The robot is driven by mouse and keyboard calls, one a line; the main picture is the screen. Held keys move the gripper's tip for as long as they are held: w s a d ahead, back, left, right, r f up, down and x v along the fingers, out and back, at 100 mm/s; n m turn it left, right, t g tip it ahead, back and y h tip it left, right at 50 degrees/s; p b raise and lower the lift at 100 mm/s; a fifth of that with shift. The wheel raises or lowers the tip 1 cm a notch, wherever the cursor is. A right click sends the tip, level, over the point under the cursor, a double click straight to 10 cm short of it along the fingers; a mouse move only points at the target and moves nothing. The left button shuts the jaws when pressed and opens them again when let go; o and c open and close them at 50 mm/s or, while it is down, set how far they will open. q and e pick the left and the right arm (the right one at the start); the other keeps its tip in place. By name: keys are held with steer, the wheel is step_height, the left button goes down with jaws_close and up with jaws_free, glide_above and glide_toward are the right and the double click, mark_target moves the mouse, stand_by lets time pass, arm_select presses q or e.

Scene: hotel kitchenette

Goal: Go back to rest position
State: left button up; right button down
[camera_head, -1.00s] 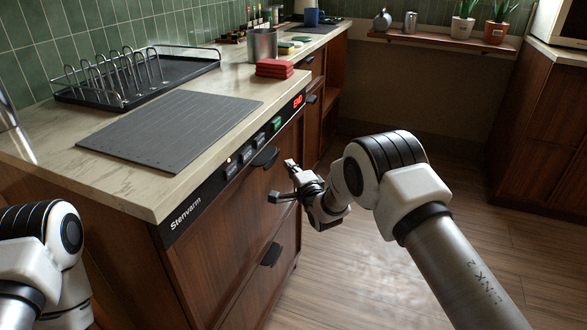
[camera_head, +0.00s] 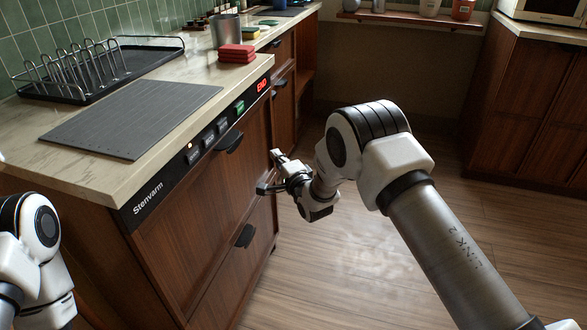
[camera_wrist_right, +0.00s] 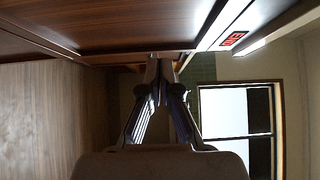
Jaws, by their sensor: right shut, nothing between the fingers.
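My right gripper (camera_head: 270,172) is in front of the wooden dishwasher front (camera_head: 215,200), to the right of its upper black handle (camera_head: 229,142). Its fingers are shut and hold nothing. In the right wrist view the fingers (camera_wrist_right: 160,68) come together, with the wood panel above them. My right arm reaches in from the lower right with its elbow raised. Part of my left arm (camera_head: 35,235) shows at the left edge, and its gripper is out of the picture. The dishwasher's control strip (camera_head: 190,155) shows a red "END" display.
The counter holds a grey mat (camera_head: 135,120), a black dish rack (camera_head: 130,65), red sponges (camera_head: 237,52) and a metal cup (camera_head: 225,30). A wooden cabinet (camera_head: 530,120) stands at the right. The wooden floor (camera_head: 400,250) between is clear.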

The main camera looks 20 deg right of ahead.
steer(key=s+d+f+n+g+h, duration=0.15)
steer(key=s+f+g, duration=0.25)
steer(key=s+f, duration=0.65)
steer(key=s+d+f+n+g+h, duration=0.1)
steer(key=s+d+f+n+g, duration=0.35)
steer(key=s, duration=1.15)
steer(key=s+d+f+g+h, duration=0.1)
steer(key=s+f+g, duration=0.4)
steer(key=s+f, duration=0.65)
steer(key=s+r+n+g, duration=0.2)
steer(key=s+n+g, duration=0.3)
steer(key=s+n, duration=0.65)
step_height(320, 180, up, 20)
steer(key=s+m+p, duration=0.2)
steer(key=p, duration=1.8)
steer(key=shift+s+d+f+t, duration=0.15)
steer(key=shift+s+f+t, duration=0.1)
steer(key=shift+s+t, duration=0.1)
steer(key=shift+w, duration=0.15)
